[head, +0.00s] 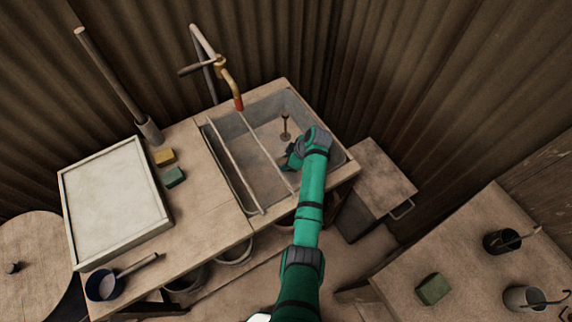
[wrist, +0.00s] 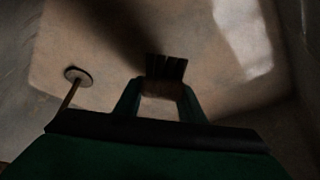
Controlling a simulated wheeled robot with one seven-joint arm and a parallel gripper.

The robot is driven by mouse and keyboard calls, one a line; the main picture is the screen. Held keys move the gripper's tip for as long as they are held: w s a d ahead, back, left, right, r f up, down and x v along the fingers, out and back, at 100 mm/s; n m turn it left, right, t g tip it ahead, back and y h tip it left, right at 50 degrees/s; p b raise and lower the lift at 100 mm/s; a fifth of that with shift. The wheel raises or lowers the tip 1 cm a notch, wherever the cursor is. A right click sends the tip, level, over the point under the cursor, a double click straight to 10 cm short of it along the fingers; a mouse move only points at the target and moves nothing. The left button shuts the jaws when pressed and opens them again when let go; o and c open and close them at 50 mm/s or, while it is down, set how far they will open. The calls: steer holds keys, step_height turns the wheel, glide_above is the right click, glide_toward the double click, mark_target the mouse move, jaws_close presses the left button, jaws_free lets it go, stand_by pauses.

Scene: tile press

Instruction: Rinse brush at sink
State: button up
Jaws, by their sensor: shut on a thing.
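The sink (head: 233,130) is a grey basin set into the wooden counter, with two rails across its left part. My gripper (head: 288,161) is down inside the basin, right of the rails. In the wrist view, my gripper (wrist: 160,100) is shut on the brush (wrist: 166,68), whose dark bristles show beyond the fingertips, over the basin floor. The brush is not clear in the head view, hidden by my gripper. The tap (head: 222,70) stands at the back left of the sink, its red-tipped spout over the basin's rear edge. No water stream shows.
A thin upright post (head: 285,130) with a round top stands in the basin near my gripper. Yellow (head: 164,157) and green (head: 174,177) blocks, a white framed board (head: 115,200) and a dipper (head: 108,284) lie on the counter. A table with mugs stands right.

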mark_target(285, 161)
step_height(285, 161, up, 22)
stand_by(2.5)
stand_by(1.0)
stand_by(0.9)
step_height(285, 161, up, 4)
steer(key=shift+f, duration=0.1)
stand_by(0.4)
stand_by(0.7)
